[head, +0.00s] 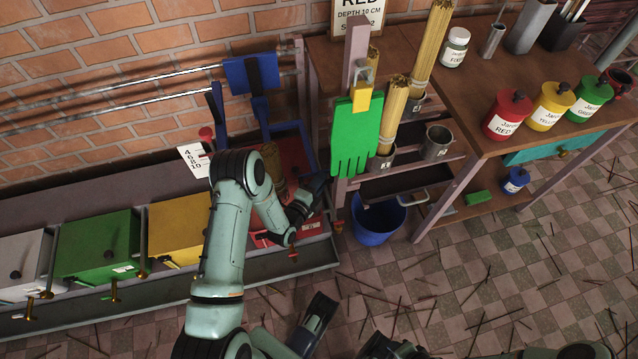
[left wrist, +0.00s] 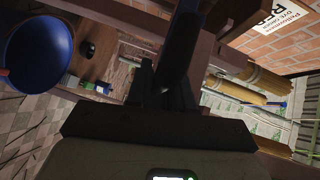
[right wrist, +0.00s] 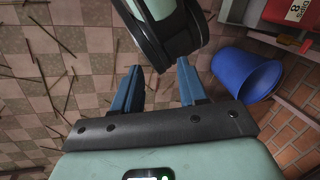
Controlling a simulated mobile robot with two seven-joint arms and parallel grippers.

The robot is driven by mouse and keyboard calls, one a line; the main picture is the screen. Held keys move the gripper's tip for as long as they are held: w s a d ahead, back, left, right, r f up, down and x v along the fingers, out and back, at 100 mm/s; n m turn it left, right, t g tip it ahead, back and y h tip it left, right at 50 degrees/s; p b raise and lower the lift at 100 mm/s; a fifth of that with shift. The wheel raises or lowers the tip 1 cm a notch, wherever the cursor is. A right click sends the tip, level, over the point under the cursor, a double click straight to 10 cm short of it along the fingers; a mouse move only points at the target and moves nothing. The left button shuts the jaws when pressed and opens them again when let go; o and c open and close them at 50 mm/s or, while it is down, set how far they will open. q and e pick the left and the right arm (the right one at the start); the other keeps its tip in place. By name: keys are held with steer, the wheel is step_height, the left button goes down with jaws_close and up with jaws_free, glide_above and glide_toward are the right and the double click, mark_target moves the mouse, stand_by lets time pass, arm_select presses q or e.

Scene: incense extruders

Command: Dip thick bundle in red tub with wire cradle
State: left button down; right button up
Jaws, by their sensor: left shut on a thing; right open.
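The red tub (head: 262,240) stands at the right end of the trough, mostly hidden behind my left arm. A brown bundle (head: 272,165) stands upright at the tub, just left of my left gripper (head: 312,190); its lower end is hidden. My left gripper is shut on a dark, handle-like thing, which shows between its fingers in the left wrist view (left wrist: 180,50). I cannot tell whether this belongs to the wire cradle, whose wires I cannot make out. My right gripper (right wrist: 157,88) is open and empty above the floor, with my left arm close ahead of it.
A blue bucket (head: 378,220) stands on the floor right of the tub. A green glove (head: 356,135) hangs on the shelf post, beside thick bundles (head: 395,105) in metal cups. Yellow (head: 180,225) and green (head: 95,245) tubs stand left. Loose sticks litter the floor.

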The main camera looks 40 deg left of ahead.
arm_select(q)
steer(key=c, duration=1.1)
jaws_free()
steer(key=s+d+r+p, duration=0.1)
steer(key=s, duration=1.2)
steer(key=shift+r+p, duration=0.3)
steer(key=shift+r, duration=0.1)
arm_select(e)
steer(key=s+r, duration=0.1)
steer(key=s+a+r, duration=0.1)
steer(key=shift+s+g, duration=0.3)
steer(key=shift+g, duration=0.1)
arm_select(q)
steer(key=shift+f, duration=0.1)
